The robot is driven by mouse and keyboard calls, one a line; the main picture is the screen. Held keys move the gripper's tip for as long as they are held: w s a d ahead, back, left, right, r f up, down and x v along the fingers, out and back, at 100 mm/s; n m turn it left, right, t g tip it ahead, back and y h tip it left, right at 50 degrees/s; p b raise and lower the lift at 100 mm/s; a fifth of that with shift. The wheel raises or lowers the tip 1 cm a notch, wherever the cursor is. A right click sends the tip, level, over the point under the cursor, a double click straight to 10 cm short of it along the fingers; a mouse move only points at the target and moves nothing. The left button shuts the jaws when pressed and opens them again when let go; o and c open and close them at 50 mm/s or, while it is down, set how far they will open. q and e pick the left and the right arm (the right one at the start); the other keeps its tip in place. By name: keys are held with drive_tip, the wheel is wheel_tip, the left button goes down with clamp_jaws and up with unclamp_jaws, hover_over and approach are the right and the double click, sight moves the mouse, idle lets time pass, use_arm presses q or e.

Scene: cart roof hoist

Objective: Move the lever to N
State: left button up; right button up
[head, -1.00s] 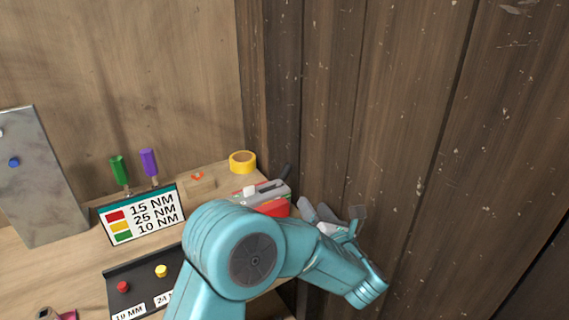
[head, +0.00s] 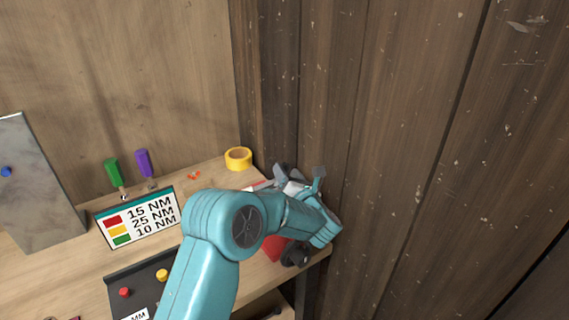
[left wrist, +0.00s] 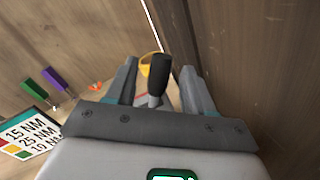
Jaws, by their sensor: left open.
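The lever's black handle (left wrist: 157,75) stands between the two fingers of my left gripper (left wrist: 158,66) in the left wrist view, with a gap to each finger. My left gripper is open. In the head view my left gripper (head: 298,179) is over the device at the right end of the bench, by the dark plank wall. My arm and gripper hide most of that device and the lever there. A red part (head: 274,248) shows below my arm. No N mark is readable. My right gripper is not in view.
A yellow tape roll (head: 238,159) lies behind, left of the gripper. Green (head: 113,170) and purple (head: 144,162) handled tools stand behind a torque sign (head: 140,218). A black tray (head: 140,280) is in front. The plank wall (head: 400,150) is close on the right.

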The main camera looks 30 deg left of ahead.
use_arm(q)
drive_tip(key=shift+x, duration=1.45)
clamp_jaws()
drive_tip(key=n+b, duration=0.1)
drive_tip(key=b, duration=0.3)
drive_tip(key=s+n+b, duration=0.1)
drive_tip(key=b, duration=0.4)
drive_tip(key=shift+s+a+f, duration=0.2)
drive_tip(key=shift+a+f, duration=0.1)
drive_tip(key=shift+f, duration=0.05)
drive_tip(key=s+n+b, duration=0.1)
drive_tip(key=b, duration=0.3)
drive_tip(key=s+r+n+y+b, duration=0.1)
drive_tip(key=b, duration=0.4)
drive_tip(key=s+a+n+b, duration=0.1)
drive_tip(key=n+b, duration=0.1)
drive_tip(key=b, duration=0.3)
drive_tip(key=shift+a+r, duration=0.15)
drive_tip(key=shift+r, duration=0.15)
drive_tip(key=shift+s+a+r+n+b, duration=0.1)
drive_tip(key=shift+s+r+n+b, duration=0.2)
drive_tip(key=shift+b, duration=0.45)
unclamp_jaws()
